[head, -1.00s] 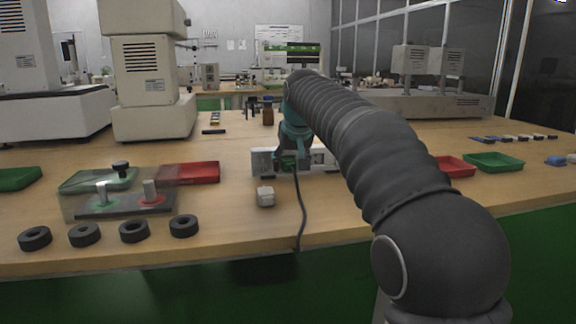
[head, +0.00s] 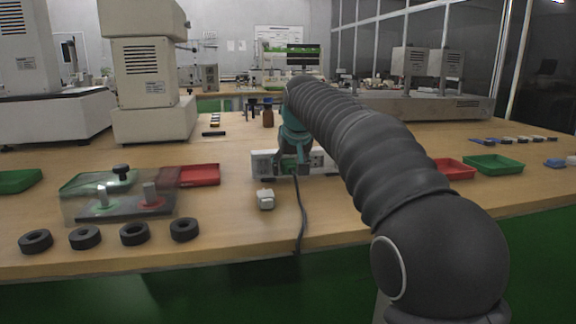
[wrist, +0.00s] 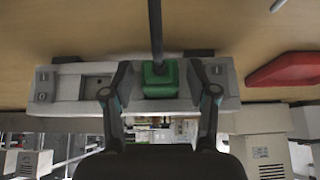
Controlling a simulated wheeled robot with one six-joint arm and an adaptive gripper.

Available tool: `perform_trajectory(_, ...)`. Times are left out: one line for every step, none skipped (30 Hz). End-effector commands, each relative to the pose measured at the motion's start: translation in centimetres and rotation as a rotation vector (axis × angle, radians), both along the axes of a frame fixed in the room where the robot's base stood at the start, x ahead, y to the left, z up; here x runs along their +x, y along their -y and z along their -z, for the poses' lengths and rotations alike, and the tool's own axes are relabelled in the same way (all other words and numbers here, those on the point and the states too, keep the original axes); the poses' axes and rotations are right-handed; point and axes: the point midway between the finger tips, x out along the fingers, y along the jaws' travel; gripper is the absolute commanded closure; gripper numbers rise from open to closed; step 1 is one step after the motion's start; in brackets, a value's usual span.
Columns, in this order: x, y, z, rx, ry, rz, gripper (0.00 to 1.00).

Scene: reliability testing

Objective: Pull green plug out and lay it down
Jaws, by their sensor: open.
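The green plug (wrist: 160,78) sits in a socket of a white socket strip (wrist: 68,84), with its black cord (wrist: 155,30) running from it. In the head view, the strip (head: 262,163) lies on the wooden bench, and the cord (head: 301,215) drops over the front edge. The green plug (head: 290,167) shows small there. My gripper (wrist: 160,92) is open, with one finger on each side of the plug and gaps visible between. The head view shows my gripper (head: 294,150) just above the strip, partly hidden by my arm.
A small white block (head: 265,199) lies in front of the strip. Left are a clear-covered fixture (head: 120,205), several black rings (head: 134,232) and a red tray (head: 205,175). Right are a red tray (head: 455,169) and a green tray (head: 493,164). Bare bench lies around the block.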

Motion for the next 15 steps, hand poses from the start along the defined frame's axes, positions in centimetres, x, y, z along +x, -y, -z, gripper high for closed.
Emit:
perform_trajectory(-0.01, -0.01, -0.02, 0.000, 0.000, 0.000, 0.42)
perform_trajectory(-0.01, -0.01, 0.01, 0.000, 0.000, 0.000, 0.42)
perform_trajectory(-0.01, -0.01, 0.01, 0.000, 0.000, 0.000, 0.42)
perform_trajectory(-0.01, -0.01, 0.01, 0.000, 0.000, 0.000, 0.42)
perform_trajectory(-0.01, -0.01, 0.01, 0.000, 0.000, 0.000, 0.42)
perform_trajectory(-0.01, -0.01, 0.01, 0.000, 0.000, 0.000, 0.47)
perform_trajectory(-0.01, -0.01, 0.01, 0.000, 0.000, 0.000, 0.54)
perform_trajectory(-0.01, -0.01, 0.01, 0.000, 0.000, 0.000, 0.62)
perform_trajectory(-0.01, -0.01, 0.01, 0.000, 0.000, 0.000, 0.72)
perform_trajectory(-0.01, -0.01, 0.01, 0.000, 0.000, 0.000, 0.79)
perform_trajectory(-0.01, -0.01, 0.01, 0.000, 0.000, 0.000, 0.87)
perform_trajectory(-0.01, -0.01, 0.01, 0.000, 0.000, 0.000, 0.97)
perform_trajectory(-0.01, -0.01, 0.01, 0.000, 0.000, 0.000, 1.00)
perform_trajectory(0.00, 0.00, 0.01, 0.000, 0.000, 0.000, 1.00)
perform_trajectory(-0.01, 0.00, -0.01, 0.000, 0.000, 0.000, 1.00)
